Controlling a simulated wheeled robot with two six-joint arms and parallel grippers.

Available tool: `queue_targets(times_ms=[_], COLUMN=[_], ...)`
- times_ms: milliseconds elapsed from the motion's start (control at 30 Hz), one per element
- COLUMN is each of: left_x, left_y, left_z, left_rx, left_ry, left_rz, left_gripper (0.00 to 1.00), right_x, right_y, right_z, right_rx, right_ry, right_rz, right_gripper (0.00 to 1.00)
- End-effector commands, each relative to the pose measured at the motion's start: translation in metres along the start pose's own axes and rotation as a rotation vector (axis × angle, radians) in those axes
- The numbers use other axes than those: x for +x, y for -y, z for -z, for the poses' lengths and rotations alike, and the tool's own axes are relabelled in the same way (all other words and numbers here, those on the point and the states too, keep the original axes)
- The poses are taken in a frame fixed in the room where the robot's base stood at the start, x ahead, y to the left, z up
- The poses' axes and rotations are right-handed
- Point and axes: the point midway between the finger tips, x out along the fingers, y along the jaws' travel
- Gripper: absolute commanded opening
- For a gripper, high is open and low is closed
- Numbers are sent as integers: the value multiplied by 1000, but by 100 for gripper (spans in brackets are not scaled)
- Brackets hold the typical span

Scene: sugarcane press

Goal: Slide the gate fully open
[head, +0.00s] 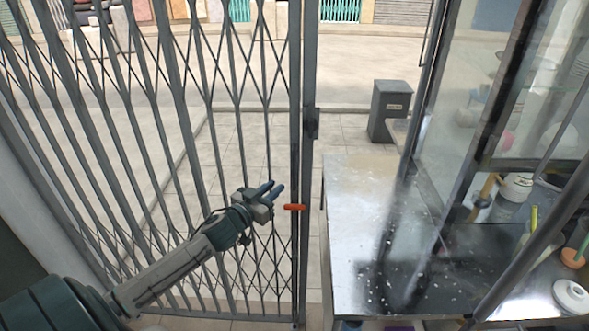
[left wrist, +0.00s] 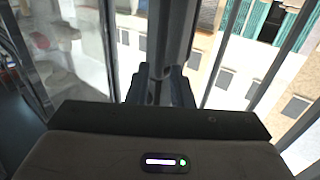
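The gate (head: 205,100) is a grey folding lattice of upright bars and crossed strips. It is stretched across the left half of the head view, its end bar (head: 296,120) close beside a dark upright post (head: 309,170). A short orange-red handle (head: 294,207) sticks out low on that end bar. My left gripper (head: 275,190) is just left of the handle, with its two fingers apart and nothing seen between them. In the left wrist view, a grey upright bar stands beyond the parted fingers (left wrist: 160,92). Contact cannot be told. My right gripper is not in view.
A metal counter (head: 350,230) with a glass case (head: 440,110) fills the right side. A dark bin (head: 388,110) stands on the paving outside. A white lidded container (head: 516,187) and a small white dish (head: 571,296) are at the right.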

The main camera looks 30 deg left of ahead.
Motion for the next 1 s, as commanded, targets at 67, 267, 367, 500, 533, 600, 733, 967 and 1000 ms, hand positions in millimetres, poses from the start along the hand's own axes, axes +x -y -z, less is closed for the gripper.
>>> queue_targets(times_ms=[67,267,367,500,533,600,733,967,1000], left_x=[4,21,30,44,46,53,70,96,98], left_y=[1,1,1,1,1,1,1,1,1], left_z=[-1,0,-2,-3,-3,-2,-4,-3,-3], left_rx=[-4,-5,-4,-3,-4,-4,-6,-4,-2], left_ry=[2,1,-1,1,1,0,0,2,2], left_rz=[3,5,5,6,6,4,6,5,5], left_gripper=[20,20,20,20,20,20,20,20,20], right_x=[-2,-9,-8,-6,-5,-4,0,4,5], right_y=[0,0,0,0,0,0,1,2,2], right_z=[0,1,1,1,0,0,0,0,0], right_rx=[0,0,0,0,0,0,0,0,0], right_ry=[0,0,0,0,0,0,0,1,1], right_rz=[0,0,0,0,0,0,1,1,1], right_gripper=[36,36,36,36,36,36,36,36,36])
